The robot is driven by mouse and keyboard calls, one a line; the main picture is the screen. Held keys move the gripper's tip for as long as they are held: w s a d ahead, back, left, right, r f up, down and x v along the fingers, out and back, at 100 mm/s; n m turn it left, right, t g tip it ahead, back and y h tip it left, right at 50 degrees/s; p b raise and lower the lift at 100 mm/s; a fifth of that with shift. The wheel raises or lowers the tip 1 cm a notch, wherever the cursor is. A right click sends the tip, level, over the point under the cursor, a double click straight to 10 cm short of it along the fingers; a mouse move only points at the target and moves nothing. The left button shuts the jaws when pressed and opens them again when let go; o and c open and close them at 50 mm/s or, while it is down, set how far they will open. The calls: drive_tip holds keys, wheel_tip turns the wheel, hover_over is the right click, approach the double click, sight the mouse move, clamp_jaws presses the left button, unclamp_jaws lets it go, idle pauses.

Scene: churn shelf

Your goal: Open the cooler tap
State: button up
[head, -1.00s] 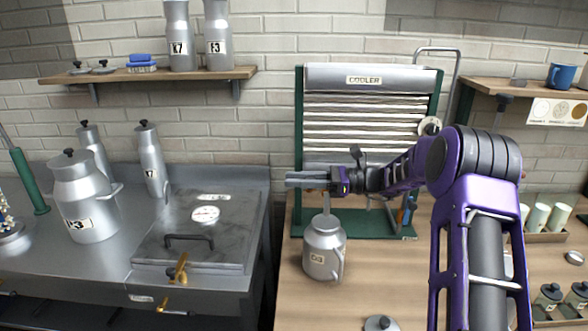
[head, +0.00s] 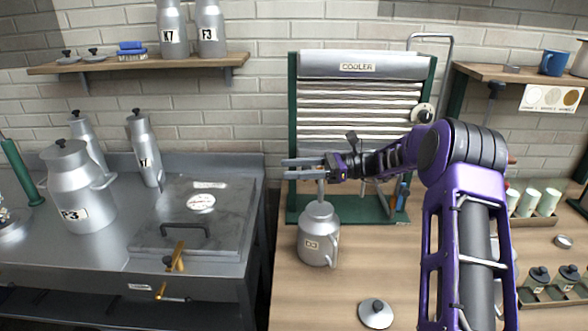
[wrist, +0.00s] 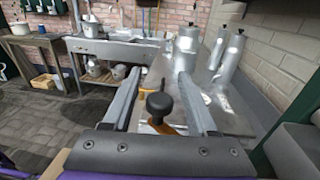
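The cooler (head: 358,67) is a ribbed metal panel in a green frame, with a labelled top, at the back of the wooden counter. My gripper (head: 284,168) is in front of its lower left part, fingers pointing left. In the wrist view the two fingers (wrist: 157,88) are apart. A round black knob (wrist: 158,104) on a brass-coloured stem shows between them, with gaps on both sides; it looks like a tap handle. In the head view my gripper hides that spot. A lidless metal can (head: 318,240) stands below, with a thin pipe (head: 321,188) above its mouth.
Left of a gap, a metal counter carries a lidded vat (head: 190,225) with brass taps (head: 176,256) and several milk cans (head: 75,190). A loose lid (head: 375,312) lies at the wooden counter's front. Cups (head: 527,203) and small jars (head: 540,278) stand at the right.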

drive_tip(key=shift+d, duration=0.1)
drive_tip(key=d, duration=1.7)
drive_tip(key=shift+w, duration=0.45)
drive_tip(key=shift+d, duration=0.1)
